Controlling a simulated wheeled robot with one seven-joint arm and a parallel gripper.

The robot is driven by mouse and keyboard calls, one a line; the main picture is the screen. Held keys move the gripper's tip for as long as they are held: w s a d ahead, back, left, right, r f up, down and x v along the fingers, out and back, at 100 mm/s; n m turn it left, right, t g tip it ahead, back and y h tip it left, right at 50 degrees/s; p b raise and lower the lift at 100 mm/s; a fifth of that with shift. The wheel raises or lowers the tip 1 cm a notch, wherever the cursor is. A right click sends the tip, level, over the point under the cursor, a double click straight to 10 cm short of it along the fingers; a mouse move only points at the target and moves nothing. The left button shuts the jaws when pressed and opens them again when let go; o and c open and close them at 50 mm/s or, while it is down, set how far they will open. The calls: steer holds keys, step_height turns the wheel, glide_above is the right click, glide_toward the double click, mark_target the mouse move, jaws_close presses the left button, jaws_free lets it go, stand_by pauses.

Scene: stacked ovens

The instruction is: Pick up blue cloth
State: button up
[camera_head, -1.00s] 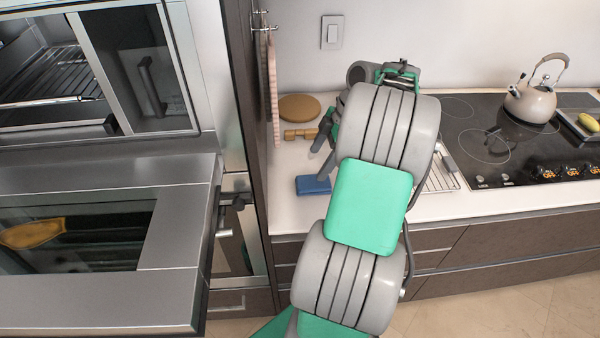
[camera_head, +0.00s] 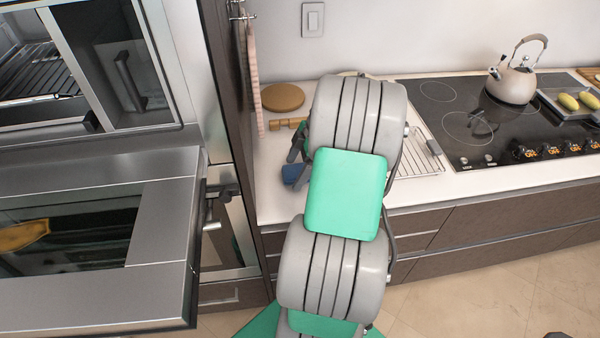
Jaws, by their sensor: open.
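The blue cloth (camera_head: 291,175) is a small folded block lying on the white counter, left of my arm. Its right part is hidden behind my arm. My gripper (camera_head: 297,151) shows only as a dark finger part just above the cloth in the picture; most of it is hidden behind my arm's grey and green links. It is open. I cannot tell whether it touches the cloth.
A wooden round board (camera_head: 283,97) and small wooden blocks (camera_head: 287,124) lie behind the cloth. A wire rack (camera_head: 425,155), cooktop (camera_head: 465,125) and kettle (camera_head: 514,82) are to the right. An open oven door (camera_head: 165,225) juts out at left, beside a tall cabinet.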

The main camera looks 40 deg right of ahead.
steer(key=shift+f, duration=0.1)
steer(key=c, duration=1.5)
steer(key=shift+o, duration=0.2)
steer(key=shift+r+p, duration=0.3)
steer(key=shift+r+b, duration=0.3)
steer(key=shift+b, duration=0.05)
steer(key=s+a+r+b, duration=0.1)
steer(key=s+a+r, duration=0.8)
steer(key=r, duration=0.3)
steer(key=shift+a, duration=0.8)
